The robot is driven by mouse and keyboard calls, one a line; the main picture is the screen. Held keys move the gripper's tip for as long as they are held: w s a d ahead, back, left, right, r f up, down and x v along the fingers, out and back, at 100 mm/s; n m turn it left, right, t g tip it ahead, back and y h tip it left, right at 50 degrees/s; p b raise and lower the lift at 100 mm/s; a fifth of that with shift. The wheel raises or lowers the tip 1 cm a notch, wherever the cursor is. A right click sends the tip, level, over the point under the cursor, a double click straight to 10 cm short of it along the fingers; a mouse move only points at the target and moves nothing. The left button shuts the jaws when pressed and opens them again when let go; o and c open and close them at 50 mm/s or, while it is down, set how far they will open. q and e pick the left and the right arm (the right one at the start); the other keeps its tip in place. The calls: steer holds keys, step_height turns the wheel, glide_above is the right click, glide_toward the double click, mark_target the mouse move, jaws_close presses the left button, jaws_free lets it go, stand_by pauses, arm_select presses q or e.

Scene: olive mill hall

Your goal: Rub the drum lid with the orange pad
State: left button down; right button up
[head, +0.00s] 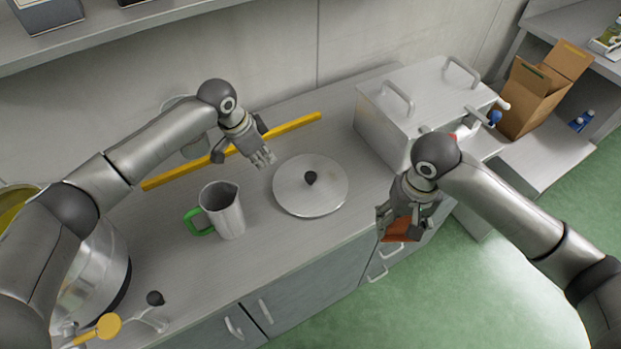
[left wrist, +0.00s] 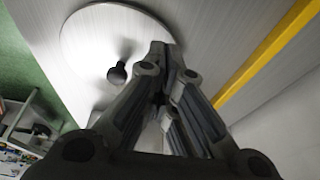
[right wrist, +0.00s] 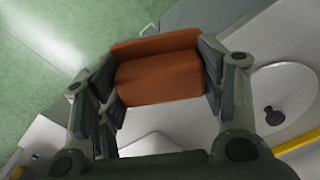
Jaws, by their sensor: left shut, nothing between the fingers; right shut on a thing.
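The drum lid (head: 299,197) is a round, pale metal disc with a black knob, lying flat on the counter in the head view. It also shows in the left wrist view (left wrist: 84,52) and at the right edge of the right wrist view (right wrist: 294,92). My left gripper (head: 266,161) is shut and empty, just above and behind the lid's left edge. My right gripper (head: 393,226) is shut on the orange pad (head: 402,229), right of the lid near the counter's front edge. The pad (right wrist: 160,70) fills the space between the fingers in the right wrist view.
A metal jug (head: 225,213) with a green handle stands left of the lid. A yellow bar (head: 296,123) lies along the back. A metal box (head: 384,122) with handles stands at the right, near an open cardboard box (head: 531,103). A large steel vessel (head: 104,262) stands at left.

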arm_select(q)
steer(key=shift+r, duration=0.1)
steer(key=v, duration=1.2)
